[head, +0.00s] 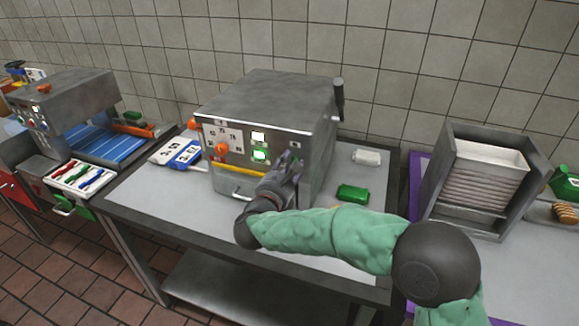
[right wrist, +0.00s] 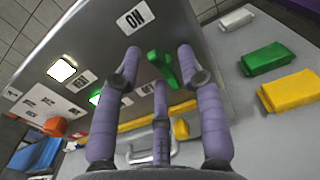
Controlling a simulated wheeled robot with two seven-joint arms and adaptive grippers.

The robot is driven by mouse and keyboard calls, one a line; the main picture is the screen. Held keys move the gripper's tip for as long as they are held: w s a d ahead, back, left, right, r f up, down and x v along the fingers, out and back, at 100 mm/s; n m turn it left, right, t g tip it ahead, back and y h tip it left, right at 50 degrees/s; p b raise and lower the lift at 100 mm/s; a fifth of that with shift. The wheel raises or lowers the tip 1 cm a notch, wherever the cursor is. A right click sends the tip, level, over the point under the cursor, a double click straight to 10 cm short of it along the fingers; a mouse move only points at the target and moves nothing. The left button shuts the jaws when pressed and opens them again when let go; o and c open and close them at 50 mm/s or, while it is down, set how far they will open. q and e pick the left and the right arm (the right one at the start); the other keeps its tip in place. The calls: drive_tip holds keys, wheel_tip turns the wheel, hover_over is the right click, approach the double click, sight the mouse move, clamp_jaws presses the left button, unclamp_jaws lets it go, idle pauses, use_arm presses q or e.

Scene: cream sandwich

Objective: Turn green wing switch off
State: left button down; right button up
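In the head view my right gripper (head: 290,165) is at the machine's front right and largely hides the switch. My left gripper is not in view.
The front panel has a lit green lamp (head: 261,155), a white lamp (head: 258,137) and an orange knob (head: 221,149). A green block (head: 352,193) and white block (head: 367,157) lie right of the machine; the right wrist view shows a yellow block (right wrist: 293,92). A steel rack (head: 485,180) stands further right.

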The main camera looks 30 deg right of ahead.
clamp_jaws()
drive_tip(key=shift+n, duration=0.4)
drive_tip(key=shift+a+f+n+p, duration=0.15)
drive_tip(key=shift+n+p, duration=0.4)
drive_tip(key=shift+n, duration=2.3)
drive_tip(key=shift+d+f+n+p, duration=0.15)
drive_tip(key=shift+n+p, duration=0.45)
drive_tip(key=shift+n, duration=2.2)
drive_tip(key=shift+a+f+n+p, duration=0.1)
drive_tip(key=shift+f+n+p, duration=0.3)
drive_tip(key=shift+n, duration=2.75)
